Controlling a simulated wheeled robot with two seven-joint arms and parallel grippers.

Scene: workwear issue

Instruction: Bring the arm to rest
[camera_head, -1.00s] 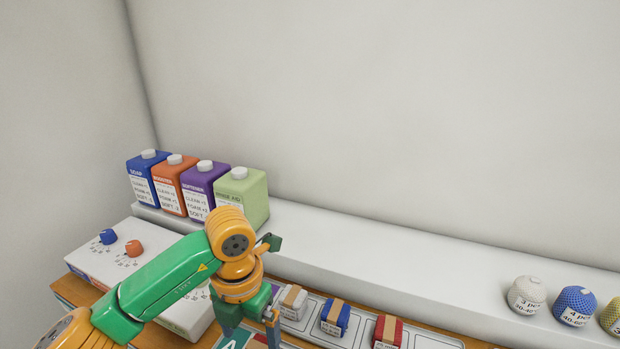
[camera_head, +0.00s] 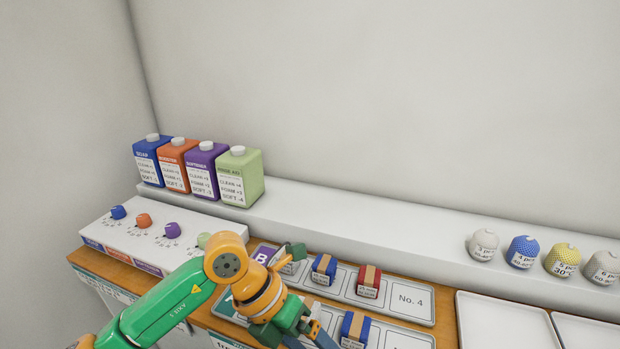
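My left arm (camera_head: 170,307), green with orange joints, comes in from the bottom left. Its wrist (camera_head: 258,290) is tilted over the front of the packet trays. My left gripper (camera_head: 305,338) points down at the bottom edge, where its fingertips are cut off. I cannot tell how far apart the fingers are or whether anything is between them. A blue packet with a tan band (camera_head: 355,328) lies on the front tray just right of it. My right gripper is out of view.
A back tray (camera_head: 407,299) holds several banded packets. A white dial panel (camera_head: 128,240) is at left. Coloured bottles (camera_head: 239,178) and labelled balls (camera_head: 522,251) stand on the white ledge (camera_head: 340,226). Pale empty trays (camera_head: 500,322) lie at right.

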